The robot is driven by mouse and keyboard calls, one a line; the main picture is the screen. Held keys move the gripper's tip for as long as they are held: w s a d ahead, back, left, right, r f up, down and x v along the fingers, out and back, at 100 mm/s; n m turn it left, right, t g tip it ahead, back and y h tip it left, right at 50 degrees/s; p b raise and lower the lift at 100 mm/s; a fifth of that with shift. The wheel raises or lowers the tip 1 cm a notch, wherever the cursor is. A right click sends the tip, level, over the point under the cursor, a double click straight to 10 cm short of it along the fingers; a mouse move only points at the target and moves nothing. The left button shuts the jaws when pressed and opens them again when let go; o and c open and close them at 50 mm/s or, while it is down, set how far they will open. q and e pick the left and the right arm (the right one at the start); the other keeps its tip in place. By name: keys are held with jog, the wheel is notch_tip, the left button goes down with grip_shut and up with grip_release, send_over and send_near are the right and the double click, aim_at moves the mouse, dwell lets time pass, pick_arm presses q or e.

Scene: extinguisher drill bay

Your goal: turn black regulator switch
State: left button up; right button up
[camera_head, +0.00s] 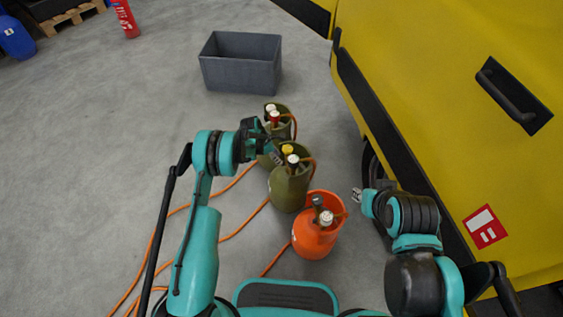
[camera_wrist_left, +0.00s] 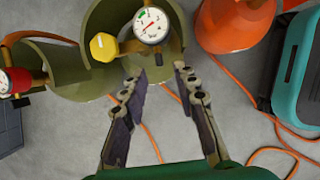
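Three gas cylinders stand in a row. The nearest, an orange cylinder (camera_head: 313,240), has a dark regulator switch (camera_head: 317,201) next to a white gauge. The middle olive cylinder (camera_head: 289,190) has a yellow switch (camera_head: 287,149), also seen in the left wrist view (camera_wrist_left: 103,46). The far olive cylinder (camera_head: 282,111) has a red switch (camera_head: 274,116). My left gripper (camera_head: 276,154) is open and empty beside the middle cylinder; its fingers are spread in the wrist view (camera_wrist_left: 158,72). The wrist view cuts off the orange cylinder's top. My right gripper (camera_head: 356,195) is right of the orange cylinder, apart from it.
A grey crate (camera_head: 240,86) stands behind the cylinders. A yellow vehicle (camera_head: 440,90) borders the right side. Orange hoses (camera_head: 240,226) lie across the floor left of the cylinders. A red extinguisher (camera_head: 126,20) and blue drum (camera_head: 15,38) are far left.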

pick_arm(q)
jog(key=b+x, duration=0.1)
jog(key=x, duration=0.4)
jog(key=shift+f+b, duration=0.4)
grip_shut()
